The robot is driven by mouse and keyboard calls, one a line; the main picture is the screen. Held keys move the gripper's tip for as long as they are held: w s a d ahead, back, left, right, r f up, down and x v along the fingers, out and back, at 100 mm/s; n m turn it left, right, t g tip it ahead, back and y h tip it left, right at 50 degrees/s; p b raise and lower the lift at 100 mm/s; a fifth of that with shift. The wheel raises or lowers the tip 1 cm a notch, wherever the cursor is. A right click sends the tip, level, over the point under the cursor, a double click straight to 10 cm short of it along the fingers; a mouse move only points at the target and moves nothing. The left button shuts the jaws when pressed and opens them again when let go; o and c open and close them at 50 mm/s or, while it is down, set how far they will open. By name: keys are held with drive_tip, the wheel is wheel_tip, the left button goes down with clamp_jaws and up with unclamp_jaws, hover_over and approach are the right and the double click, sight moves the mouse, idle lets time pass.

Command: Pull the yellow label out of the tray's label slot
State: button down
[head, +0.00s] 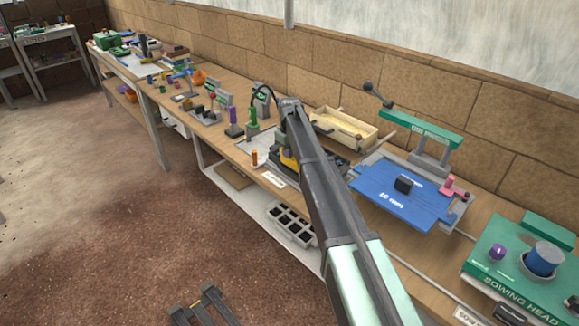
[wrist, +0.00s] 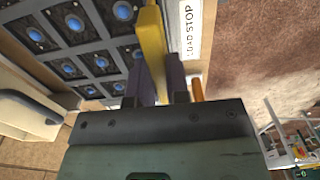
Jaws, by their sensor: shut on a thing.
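In the wrist view the yellow label (wrist: 153,48) is a bright strip standing between the two dark fingers of my gripper (wrist: 159,82), which is shut on it. The black tray (wrist: 77,44), with several blue-filled cells, lies to the left, and the label is at its right edge. The slot is hidden, so I cannot tell whether the label is still seated in it. In the head view a bit of yellow (head: 288,160) shows beside my arm, and my fingers are hidden there.
A white "LOAD STOP" sign (wrist: 190,28) lies right of the label. An orange peg (wrist: 197,90) stands close to my gripper. In the head view a cream bin (head: 340,128) is behind, and a blue board press (head: 390,195) is to the right.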

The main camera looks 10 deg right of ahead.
drive_tip(key=shift+r+p, duration=1.5)
drive_tip(key=shift+p, duration=0.05)
